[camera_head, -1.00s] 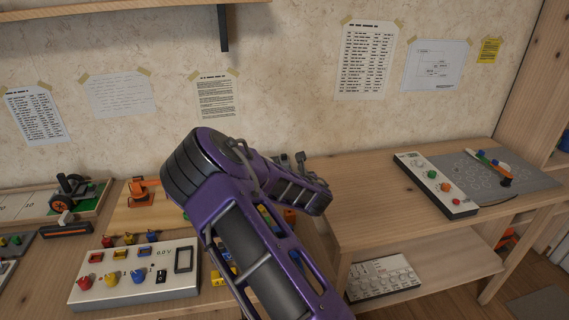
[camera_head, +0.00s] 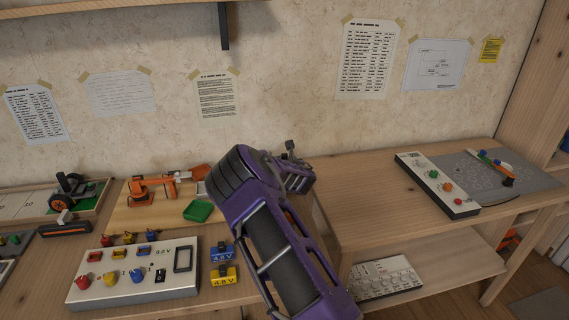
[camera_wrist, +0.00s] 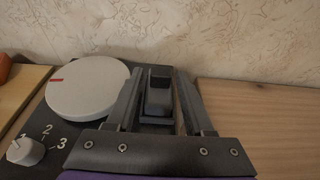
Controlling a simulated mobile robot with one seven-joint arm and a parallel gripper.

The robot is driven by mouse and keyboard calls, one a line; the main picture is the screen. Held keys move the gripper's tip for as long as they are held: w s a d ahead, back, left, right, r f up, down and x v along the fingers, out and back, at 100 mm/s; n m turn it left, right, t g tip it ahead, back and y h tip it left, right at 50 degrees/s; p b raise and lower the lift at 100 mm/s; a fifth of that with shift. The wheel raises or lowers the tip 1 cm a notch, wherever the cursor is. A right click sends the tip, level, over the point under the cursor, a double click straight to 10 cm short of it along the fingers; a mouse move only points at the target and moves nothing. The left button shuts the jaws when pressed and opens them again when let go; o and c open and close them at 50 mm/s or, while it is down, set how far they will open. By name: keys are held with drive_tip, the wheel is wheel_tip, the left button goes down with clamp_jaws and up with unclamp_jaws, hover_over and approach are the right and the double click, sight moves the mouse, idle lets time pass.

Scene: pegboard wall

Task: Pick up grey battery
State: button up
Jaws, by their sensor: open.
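A dark grey block with a black top (camera_wrist: 158,92), which appears to be the grey battery, stands upright in the wrist view. It sits at the right part of a dark device with a round white dial (camera_wrist: 88,88). My gripper (camera_wrist: 159,76) is open, with one finger on each side of the block. I cannot tell whether either finger touches it. In the head view my purple arm hides the block and most of the device, and the gripper end points toward the wall.
A white knob (camera_wrist: 26,151) marked 1, 2, 3 is left of my gripper. Blue (camera_head: 222,252) and yellow (camera_head: 224,275) 4.8V batteries lie beside a control box (camera_head: 133,284). A green block (camera_head: 198,211) and orange arm model (camera_head: 165,185) are behind. Bare wood lies right (camera_wrist: 260,115).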

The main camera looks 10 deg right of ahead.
sight(284, 154)
drive_tip(key=shift+w, duration=0.15)
clamp_jaws()
idle(0.4)
wheel_tip(284, 154, up, 10)
drive_tip(key=shift+a+p, duration=0.1)
drive_tip(key=shift+p, duration=0.6)
